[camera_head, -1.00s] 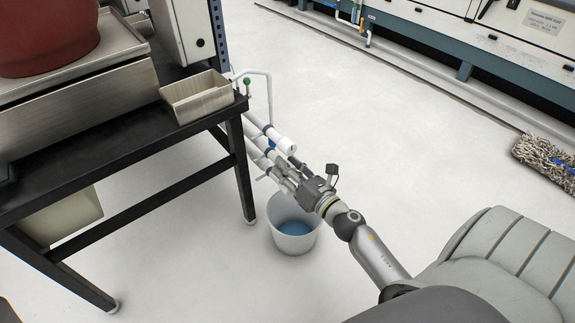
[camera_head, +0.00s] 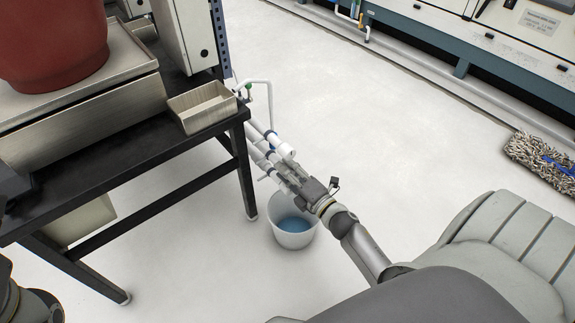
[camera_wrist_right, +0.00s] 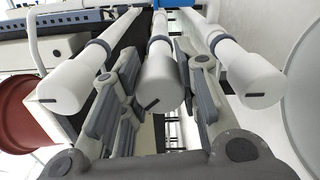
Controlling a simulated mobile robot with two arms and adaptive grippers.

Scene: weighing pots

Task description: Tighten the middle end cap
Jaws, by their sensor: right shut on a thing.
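Three white pipes end side by side in white end caps, each with a dark mark on its face. In the right wrist view the middle end cap (camera_wrist_right: 160,85) sits between the fingers of my right gripper (camera_wrist_right: 165,76), which is shut on it. The left cap (camera_wrist_right: 66,88) and the right cap (camera_wrist_right: 256,80) stand free on either side, outside the fingers. In the head view my right gripper (camera_head: 290,176) reaches to the pipe ends above the bucket and partly hides the middle cap. My left gripper is not in view.
A white bucket (camera_head: 292,232) with blue liquid stands on the floor below the pipes. A black table (camera_head: 130,150) with a metal tray (camera_head: 203,102) and a red pot (camera_head: 55,45) is at the left. A mop (camera_head: 542,160) lies at the right; the floor between is clear.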

